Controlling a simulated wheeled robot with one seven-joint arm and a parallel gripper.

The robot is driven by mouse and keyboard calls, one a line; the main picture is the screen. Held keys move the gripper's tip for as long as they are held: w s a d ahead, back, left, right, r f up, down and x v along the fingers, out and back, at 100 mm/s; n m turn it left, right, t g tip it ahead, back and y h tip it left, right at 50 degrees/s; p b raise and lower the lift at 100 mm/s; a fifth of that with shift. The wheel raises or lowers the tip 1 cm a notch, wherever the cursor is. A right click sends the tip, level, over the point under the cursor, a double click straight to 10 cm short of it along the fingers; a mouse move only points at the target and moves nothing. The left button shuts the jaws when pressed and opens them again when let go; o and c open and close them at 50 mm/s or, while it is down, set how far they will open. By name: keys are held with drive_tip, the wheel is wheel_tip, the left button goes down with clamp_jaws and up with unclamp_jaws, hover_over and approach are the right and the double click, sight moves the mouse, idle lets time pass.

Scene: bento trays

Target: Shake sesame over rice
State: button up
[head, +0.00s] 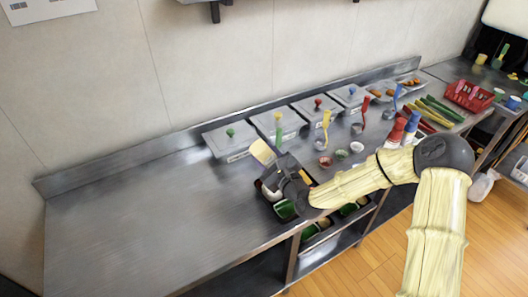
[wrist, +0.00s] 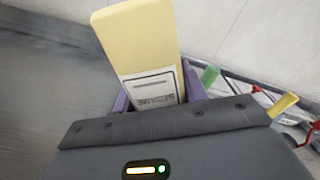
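My gripper (head: 276,168) is over the front edge of the steel counter, left of the arm. In the wrist view its purple fingers (wrist: 156,92) stand on both sides of a pale yellow container with a white printed label, probably the sesame shaker (wrist: 135,40), and hold it. The shaker also shows in the head view (head: 262,152), tilted and sticking out past the gripper.
Lidded steel bins (head: 231,139) with coloured knobs line the back of the counter. Ladles, small bowls (head: 341,155) and red and blue-capped bottles (head: 411,125) stand to the right. A red basket (head: 468,96) is farther right. The counter's left side (head: 140,220) is clear.

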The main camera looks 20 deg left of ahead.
drive_tip(key=shift+s+a+f+b, duration=0.1)
drive_tip(key=shift+f+b, duration=0.75)
drive_tip(key=shift+f, duration=0.5)
drive_tip(key=shift+f+b, duration=1.35)
drive_tip(key=shift+f, duration=0.4)
drive_tip(key=shift+r+p, duration=1.35)
drive_tip(key=shift+r, duration=0.4)
drive_tip(key=shift+f, duration=0.1)
